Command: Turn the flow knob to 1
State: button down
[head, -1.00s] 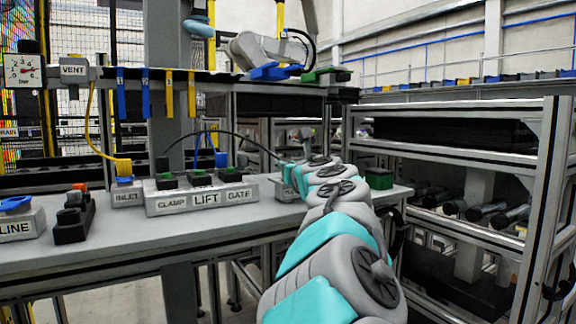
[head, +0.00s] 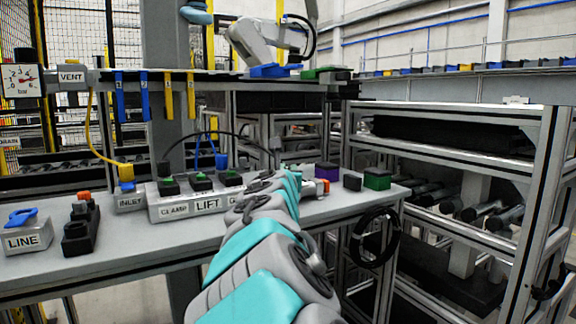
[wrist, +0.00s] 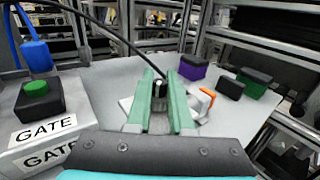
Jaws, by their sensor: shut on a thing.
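The flow knob (wrist: 160,101) is a dark, upright knob with a pale top, standing between my fingers in the wrist view. My gripper (wrist: 160,80) has two green fingers, one on each side of the knob, and is shut on it. A pale base plate shows partly under the fingers. No scale mark or number around the knob can be read. In the head view my arm covers the knob, and my gripper (head: 291,180) shows only in part near the table's right half.
The GATE block (wrist: 38,105) with a green button stands left of my gripper. An orange-and-white part (wrist: 205,98) lies close on the right. Purple (wrist: 194,68), black (wrist: 230,88) and green (wrist: 252,84) blocks stand farther right.

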jog(key=shift+a+h, duration=0.15)
jog(key=shift+h, duration=0.15)
jog(key=shift+m+h, duration=0.9)
jog(key=shift+h, duration=0.2)
jog(key=shift+m+g+h, duration=0.3)
jog(key=shift+m+h, duration=0.2)
jog(key=shift+h, duration=0.3)
jog(key=shift+r+m+h, duration=0.1)
jog(key=shift+m+h, duration=0.2)
jog(key=shift+h, duration=0.1)
jog(key=c, duration=0.8)
grip_release()
jog(key=v, duration=0.7)
jog(key=shift+s, duration=0.35)
